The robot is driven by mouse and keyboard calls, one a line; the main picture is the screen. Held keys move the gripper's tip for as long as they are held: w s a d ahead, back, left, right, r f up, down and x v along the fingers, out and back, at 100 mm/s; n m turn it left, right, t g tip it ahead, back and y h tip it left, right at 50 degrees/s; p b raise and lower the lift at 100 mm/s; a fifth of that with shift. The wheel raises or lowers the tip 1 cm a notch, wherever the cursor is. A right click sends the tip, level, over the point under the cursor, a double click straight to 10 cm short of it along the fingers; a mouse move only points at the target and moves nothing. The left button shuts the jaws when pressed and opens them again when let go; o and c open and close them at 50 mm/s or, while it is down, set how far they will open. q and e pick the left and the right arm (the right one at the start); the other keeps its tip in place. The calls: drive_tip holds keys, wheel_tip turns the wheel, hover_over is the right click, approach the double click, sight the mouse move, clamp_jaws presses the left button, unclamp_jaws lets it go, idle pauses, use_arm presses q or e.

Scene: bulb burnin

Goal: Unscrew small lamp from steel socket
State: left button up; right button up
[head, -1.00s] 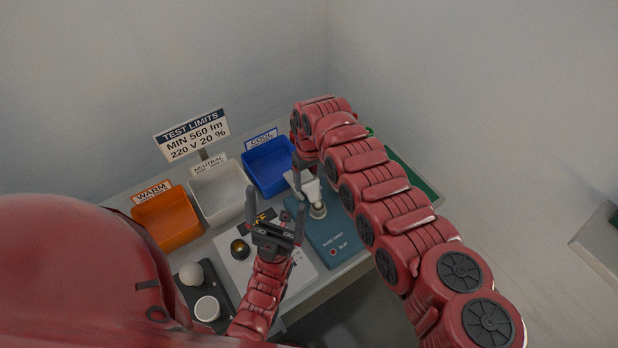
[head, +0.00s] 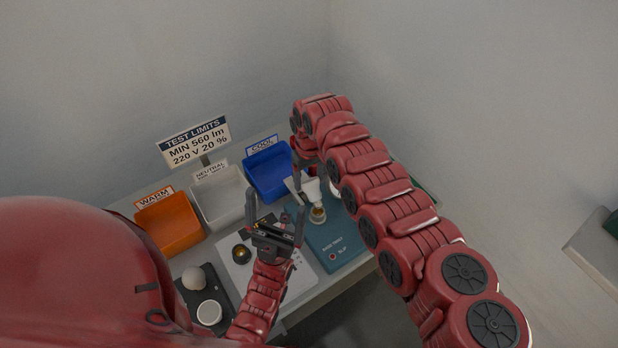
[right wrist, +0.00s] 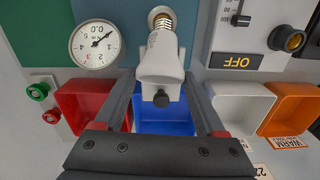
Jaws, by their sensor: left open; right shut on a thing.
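The white small lamp (head: 311,189) is held by my right gripper (head: 307,173) above the steel socket (head: 318,215) on the blue-green tester. In the right wrist view the lamp (right wrist: 161,62) stands between the finger ends of my right gripper (right wrist: 160,76), which is shut on it. Brass threads of its base show at the mouth of the steel socket (right wrist: 160,11). I cannot tell whether the last threads are still engaged. My left gripper (head: 276,207) is open and empty, to the left of the lamp.
Orange (head: 168,224), white (head: 220,198) and blue (head: 269,172) bins stand along the back. A dark tray (head: 203,298) holds two round white things at the front left. In the right wrist view there are a gauge (right wrist: 93,45) and a red bin (right wrist: 90,105).

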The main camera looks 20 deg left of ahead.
drive_tip(key=shift+r, duration=0.1)
drive_tip(key=shift+r+p, duration=1.45)
drive_tip(key=shift+r, duration=1.05)
